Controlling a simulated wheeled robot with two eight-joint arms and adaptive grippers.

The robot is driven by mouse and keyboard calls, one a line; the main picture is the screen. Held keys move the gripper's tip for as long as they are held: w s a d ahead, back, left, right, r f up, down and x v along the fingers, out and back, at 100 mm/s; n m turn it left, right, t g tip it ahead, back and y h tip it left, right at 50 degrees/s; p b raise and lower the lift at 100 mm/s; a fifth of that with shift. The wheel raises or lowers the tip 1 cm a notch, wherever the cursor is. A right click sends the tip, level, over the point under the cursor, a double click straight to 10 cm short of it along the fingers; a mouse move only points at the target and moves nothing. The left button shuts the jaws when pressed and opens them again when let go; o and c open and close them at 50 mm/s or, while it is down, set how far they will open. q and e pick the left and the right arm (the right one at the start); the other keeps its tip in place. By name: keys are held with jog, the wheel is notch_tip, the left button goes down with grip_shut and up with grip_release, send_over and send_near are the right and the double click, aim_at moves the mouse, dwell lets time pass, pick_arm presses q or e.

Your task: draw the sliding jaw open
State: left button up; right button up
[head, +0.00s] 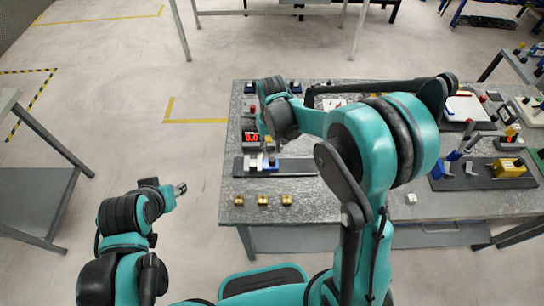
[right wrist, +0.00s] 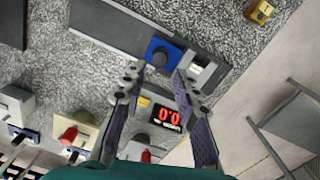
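A small vise stands on a dark base plate (head: 300,167) near the table's left edge. It has a blue jaw block (right wrist: 160,55) with a dark round knob and a pale grey jaw block (right wrist: 203,68) close beside it. I cannot tell for certain which block slides. Both also show small in the head view, blue (head: 271,163) and pale (head: 252,164). My right gripper (right wrist: 160,76) is open and empty, its fingertips pointing towards the blue block and apart from it. My left gripper (head: 181,188) is off the table at the left; its finger opening is too small to tell.
A red digital display (right wrist: 166,115) reading 0.0 sits close to the vise. Three brass blocks (head: 263,200) line the table's front. Devices with red knobs (right wrist: 68,136) stand on the table's other side. Another fixture with a yellow block (head: 508,167) is at right.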

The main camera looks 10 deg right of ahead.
aim_at(272, 159)
notch_tip(272, 159, down, 7)
jog(key=shift+r+b, duration=0.1)
jog(key=shift+b, duration=0.7)
grip_shut()
